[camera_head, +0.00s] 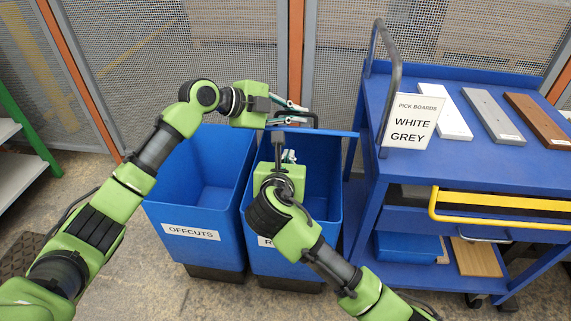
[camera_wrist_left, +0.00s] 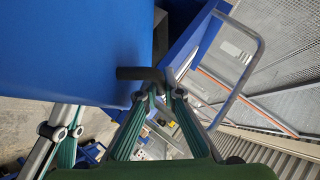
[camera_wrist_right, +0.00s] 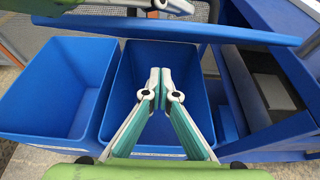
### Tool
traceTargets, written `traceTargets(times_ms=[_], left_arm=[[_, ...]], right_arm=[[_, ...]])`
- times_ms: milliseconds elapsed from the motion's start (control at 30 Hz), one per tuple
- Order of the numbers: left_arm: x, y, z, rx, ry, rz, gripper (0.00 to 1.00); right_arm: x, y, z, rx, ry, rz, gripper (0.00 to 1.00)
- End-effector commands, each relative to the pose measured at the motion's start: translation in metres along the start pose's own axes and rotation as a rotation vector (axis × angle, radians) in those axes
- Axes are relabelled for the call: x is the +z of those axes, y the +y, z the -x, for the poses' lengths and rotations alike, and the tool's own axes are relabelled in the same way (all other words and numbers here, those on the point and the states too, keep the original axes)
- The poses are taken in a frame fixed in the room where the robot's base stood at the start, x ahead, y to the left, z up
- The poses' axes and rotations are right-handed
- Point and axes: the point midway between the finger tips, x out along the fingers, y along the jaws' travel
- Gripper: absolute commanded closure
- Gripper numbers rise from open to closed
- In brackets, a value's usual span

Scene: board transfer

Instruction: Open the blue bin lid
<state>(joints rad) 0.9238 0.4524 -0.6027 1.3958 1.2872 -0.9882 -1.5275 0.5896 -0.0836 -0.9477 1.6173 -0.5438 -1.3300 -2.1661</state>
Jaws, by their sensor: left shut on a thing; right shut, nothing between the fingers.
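The blue lid (camera_head: 335,132) of the right-hand blue bin (camera_head: 322,190) is raised at the bin's back, seen nearly edge-on. It fills the upper left of the left wrist view (camera_wrist_left: 70,50). My left gripper (camera_head: 298,106) is shut on the lid's dark handle (camera_wrist_left: 140,73). My right gripper (camera_head: 290,157) is shut and empty over the bin's opening, below the lid; its closed fingertips show in the right wrist view (camera_wrist_right: 155,76). The bin's interior shows, and its label is mostly hidden by my right arm.
An open blue bin labelled OFFCUTS (camera_head: 190,232) stands to the left. A blue cart (camera_head: 470,165) with a grey handrail (camera_head: 392,85), a sign (camera_head: 410,120) and white, grey and brown boards stands close on the right. A mesh fence (camera_head: 225,60) is behind.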

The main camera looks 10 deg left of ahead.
Motion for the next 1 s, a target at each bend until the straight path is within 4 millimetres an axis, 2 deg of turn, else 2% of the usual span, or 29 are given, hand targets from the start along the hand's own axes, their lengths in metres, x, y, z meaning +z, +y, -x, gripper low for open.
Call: traceTargets(times_ms=[100,300,733,1000], left_arm=[[-0.001,-0.001,0.0,-0.002,0.001,0.0,1.0],[-0.001,-0.001,0.0,-0.002,0.001,0.0,1.0],[-0.001,-0.001,0.0,-0.002,0.001,0.0,1.0],[-0.001,0.001,0.0,0.003,0.001,0.0,1.0]], right_arm=[[0.018,0.0,-0.007,0.0,-0.004,-0.004,1.0],[0.035,0.0,-0.012,-0.001,0.0,-0.002,1.0],[0.04,0.0,-0.013,-0.001,0.001,-0.001,1.0],[0.063,-0.001,-0.018,-0.003,0.087,-0.004,1.0]])
